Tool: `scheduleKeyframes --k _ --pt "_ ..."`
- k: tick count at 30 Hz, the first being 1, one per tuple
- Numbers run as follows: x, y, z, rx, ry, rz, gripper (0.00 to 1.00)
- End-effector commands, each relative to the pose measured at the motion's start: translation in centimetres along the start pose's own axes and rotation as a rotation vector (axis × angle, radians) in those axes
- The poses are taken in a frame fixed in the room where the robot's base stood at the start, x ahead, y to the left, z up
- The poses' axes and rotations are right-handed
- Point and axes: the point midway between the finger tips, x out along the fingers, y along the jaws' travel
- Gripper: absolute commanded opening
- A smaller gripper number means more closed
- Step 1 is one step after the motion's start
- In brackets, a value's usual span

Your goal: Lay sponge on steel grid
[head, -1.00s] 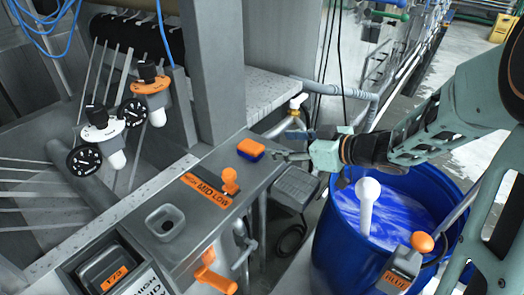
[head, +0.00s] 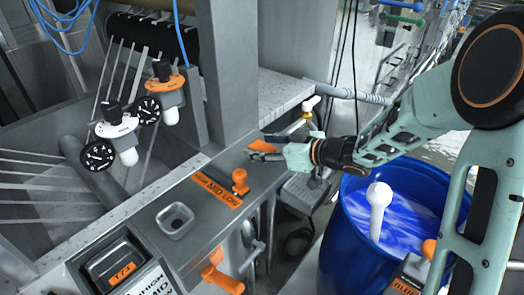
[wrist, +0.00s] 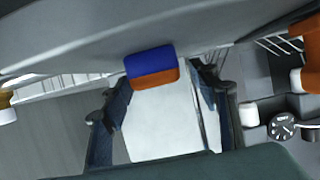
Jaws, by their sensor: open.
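The sponge, blue on one side and orange on the other, rests near the edge of the steel console. In the head view its orange part (head: 264,146) shows around my gripper (head: 268,152), which hides the rest. In the wrist view the sponge (wrist: 151,66) appears just ahead of and between the spread fingers of my gripper (wrist: 163,80). The fingers are open, and no grip on the sponge shows. A grey slatted grid (head: 303,190), likely the steel grid, lies lower, just right of the console and partly below my gripper.
The steel console (head: 215,225) carries an orange knob (head: 240,182) and a square recessed socket (head: 175,221). A steel post (head: 228,75) rises behind the sponge. A blue barrel (head: 350,245) with a white-handled tool (head: 379,205) stands at right.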

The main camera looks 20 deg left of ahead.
Motion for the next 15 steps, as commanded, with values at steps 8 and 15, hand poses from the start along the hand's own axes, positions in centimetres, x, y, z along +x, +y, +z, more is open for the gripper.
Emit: scheduleKeyframes --k 8,15 --pt "0.82 0.02 0.06 0.000 -0.001 0.001 0.55" --pt "0.80 0.02 0.05 0.000 -0.001 0.001 0.30"
